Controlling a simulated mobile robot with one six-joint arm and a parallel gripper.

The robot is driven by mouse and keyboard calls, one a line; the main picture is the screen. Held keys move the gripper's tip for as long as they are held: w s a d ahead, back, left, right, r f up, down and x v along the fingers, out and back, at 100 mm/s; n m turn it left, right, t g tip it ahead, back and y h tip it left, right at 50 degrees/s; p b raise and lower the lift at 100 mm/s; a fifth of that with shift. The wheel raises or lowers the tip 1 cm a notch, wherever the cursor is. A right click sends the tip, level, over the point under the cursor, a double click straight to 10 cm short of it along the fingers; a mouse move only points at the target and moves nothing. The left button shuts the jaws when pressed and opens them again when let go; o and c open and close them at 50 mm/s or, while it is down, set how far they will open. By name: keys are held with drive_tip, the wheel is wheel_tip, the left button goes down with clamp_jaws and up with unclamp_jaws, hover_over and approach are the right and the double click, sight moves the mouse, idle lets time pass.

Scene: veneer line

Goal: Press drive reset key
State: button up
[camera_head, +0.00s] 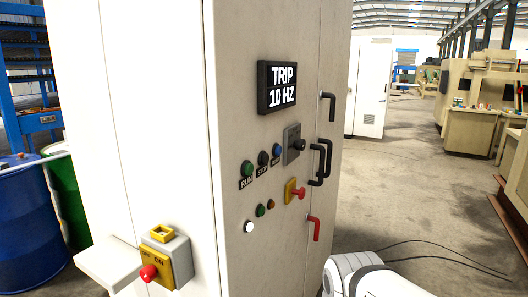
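A pale drive cabinet (236,130) fills the middle of the view. Its black display (277,86) reads "TRIP 10 HZ". Below it sits a slanted row of labelled push keys: a green key (247,168) marked RUN, a black key (263,158) that seems marked STOP, and a blue key (277,150) whose label is too small to read surely. I cannot confirm from its label that the blue one is the reset key. Nothing touches the keys. A white link of my arm shows at the bottom right, well below and right of them; my gripper is out of view.
A grey rotary switch (292,143), black handles (327,107) and a red lever (314,228) stick out right of the keys. A yellow switch box (168,262) with a red knob juts out lower left. Open floor (400,190) lies right, with cables.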

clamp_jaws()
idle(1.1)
